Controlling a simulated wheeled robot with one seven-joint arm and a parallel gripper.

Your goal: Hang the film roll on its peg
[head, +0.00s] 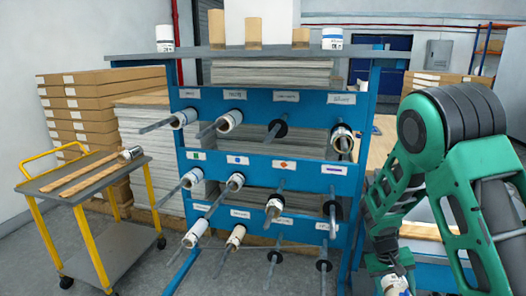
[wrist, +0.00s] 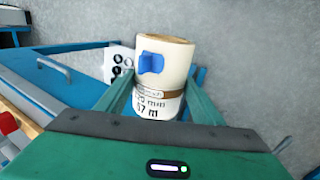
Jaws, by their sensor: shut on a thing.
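My gripper (wrist: 152,108) is shut on a film roll (wrist: 160,62), a cream and white cylinder with a blue tab, a brown band and printed text. In the head view the held roll (head: 391,285) shows at the bottom edge, below my green arm and to the right of the rack. The blue peg rack (head: 240,150) stands in the middle of the head view with rows of pegs. Several pegs carry rolls.
A yellow-handled trolley (head: 85,175) at left carries wooden strips and a small roll (head: 131,153). More rolls (head: 333,38) stand on the rack's top shelf. Stacked boxes (head: 90,100) stand behind. Pegs jut toward me. The grey floor before the rack looks clear.

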